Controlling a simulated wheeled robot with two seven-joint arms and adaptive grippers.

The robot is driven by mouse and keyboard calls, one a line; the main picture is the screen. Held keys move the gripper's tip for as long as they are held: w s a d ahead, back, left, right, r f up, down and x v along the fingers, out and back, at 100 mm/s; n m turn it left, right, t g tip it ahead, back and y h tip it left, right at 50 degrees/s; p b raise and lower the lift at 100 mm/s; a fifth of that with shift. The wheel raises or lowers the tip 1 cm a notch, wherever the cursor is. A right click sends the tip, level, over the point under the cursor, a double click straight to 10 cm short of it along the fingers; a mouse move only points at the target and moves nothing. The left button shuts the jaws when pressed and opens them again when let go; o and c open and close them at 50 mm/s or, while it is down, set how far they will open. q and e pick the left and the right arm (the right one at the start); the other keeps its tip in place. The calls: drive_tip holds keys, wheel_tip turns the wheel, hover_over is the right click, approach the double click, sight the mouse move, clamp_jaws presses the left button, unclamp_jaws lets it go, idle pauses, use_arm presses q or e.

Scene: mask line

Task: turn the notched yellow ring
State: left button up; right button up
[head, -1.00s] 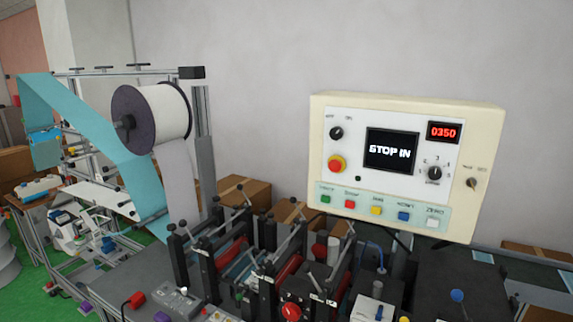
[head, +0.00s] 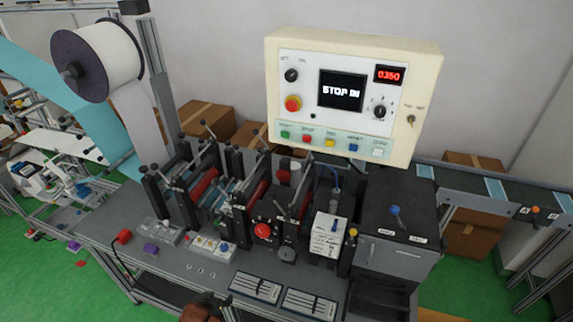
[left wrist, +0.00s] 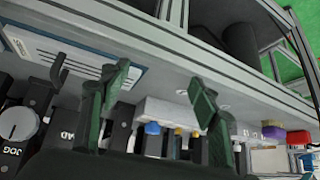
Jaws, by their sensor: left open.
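On the cream control panel (head: 430,110), a red knob (head: 292,102) has a thin yellow rim; notches are too small to see. A small yellow-topped part (head: 353,233) stands at the right of the machine; its shape is unclear. I cannot tell which is the notched ring. My left gripper (head: 203,308) shows only as a dark brown shape at the bottom edge of the head view. In the left wrist view, its two dark green fingers (left wrist: 160,85) are apart with nothing between them, over the front of the machine bench. My right gripper is not seen.
Rollers with upright black posts (head: 262,200) crowd the bench middle. A button box (head: 210,247), a red block (head: 123,236) and a purple block (head: 151,249) sit at the front left. Slotted plates (head: 256,288) line the front. A conveyor (head: 490,190) runs right.

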use_arm(q)
drive_tip(key=w+d+r+t+p, duration=0.2)
drive_tip(key=d+r+p, duration=0.1)
drive_tip(key=r, duration=1.5)
drive_tip(key=m+t+h, duration=0.3)
drive_tip(key=t+h, duration=0.2)
drive_tip(key=t, duration=0.3)
approach(291, 106)
drive_tip(key=w, duration=0.3)
drive_tip(key=p+x, duration=0.1)
drive_tip(key=x, duration=0.1)
drive_tip(key=p+x, duration=0.2)
drive_tip(key=x, duration=0.1)
drive_tip(key=shift+w+d+r, duration=0.15)
drive_tip(key=shift+w+d, duration=0.05)
drive_tip(key=shift+d, duration=0.2)
drive_tip(key=shift+x, duration=0.9)
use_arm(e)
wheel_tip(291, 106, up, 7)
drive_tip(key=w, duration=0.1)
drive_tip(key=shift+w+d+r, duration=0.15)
use_arm(q)
drive_tip(key=shift+c, duration=0.4)
drive_tip(key=c, duration=1)
drive_tip(key=shift+c, duration=0.2)
